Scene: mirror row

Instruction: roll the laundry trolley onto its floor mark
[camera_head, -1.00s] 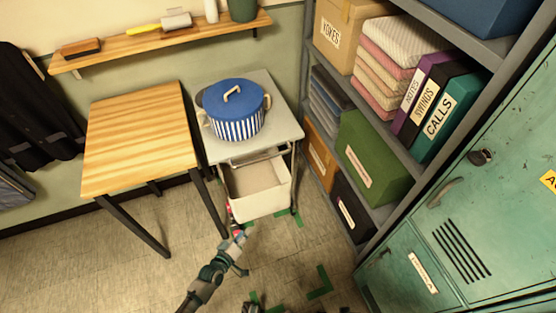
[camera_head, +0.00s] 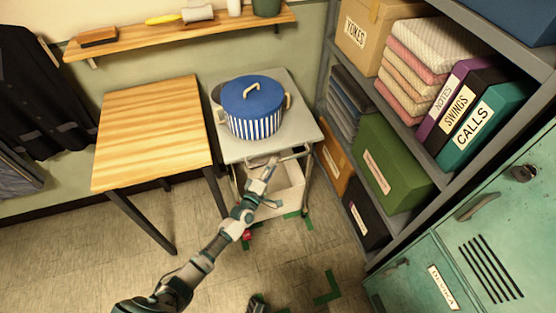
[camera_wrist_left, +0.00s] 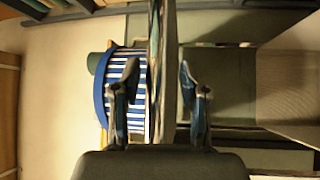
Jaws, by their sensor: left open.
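The laundry trolley (camera_head: 296,133) has a grey top, metal legs and a pale bin (camera_head: 289,198) below. Its front handle bar (camera_head: 296,155) runs along the near edge. My left gripper (camera_head: 267,170) is open at this bar. In the left wrist view a bar (camera_wrist_left: 157,70) passes between the parted fingers (camera_wrist_left: 157,95); contact cannot be told. Green corner pieces of the floor mark (camera_head: 327,289) lie on the floor in front of the trolley, with others by its front legs.
A blue-lidded striped pot (camera_head: 253,108) stands on the trolley top; it also shows in the left wrist view (camera_wrist_left: 122,90). A wooden table (camera_head: 152,133) is left, a loaded shelf unit (camera_head: 398,225) and green lockers (camera_head: 475,245) right. The floor in front is largely clear.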

